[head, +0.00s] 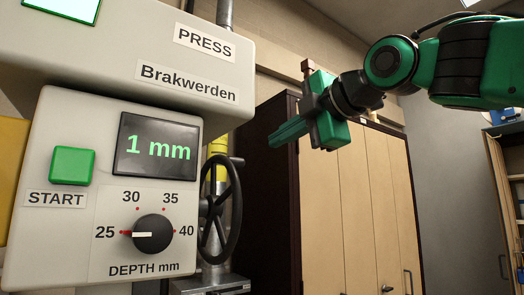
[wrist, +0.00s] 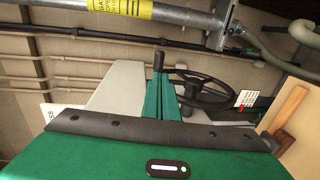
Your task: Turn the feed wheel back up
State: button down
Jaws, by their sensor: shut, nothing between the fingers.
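The feed wheel is a black spoked handwheel (head: 236,202) at the right side of the press, partly hidden by the press housing. It also shows in the wrist view (wrist: 197,91) beyond the fingers. A black upright knob (wrist: 158,61) stands left of it there; I cannot tell whether it is the wheel's handle. My gripper (head: 274,137) is green, shut and empty, in the air above and right of the wheel, apart from it. Its fingers also show in the wrist view (wrist: 163,98). The press display (head: 156,146) reads "1 mm".
The press head (head: 130,65) overhangs on the left. A tall cabinet (head: 360,200) stands behind my gripper. A pipe (wrist: 120,10) and a wooden-handled tool (wrist: 285,115) show in the wrist view.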

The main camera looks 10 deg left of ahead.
aim_at(239, 160)
jog(key=x, duration=1.3)
jog(key=shift+w+a+f, duration=0.1)
jog(key=shift+a, duration=0.1)
jog(key=shift+w, duration=0.1)
jog(key=shift+w+a, duration=0.4)
jog(key=shift+w+a+r, duration=0.1)
jog(key=shift+r, duration=0.1)
jog(key=shift+a, duration=0.1)
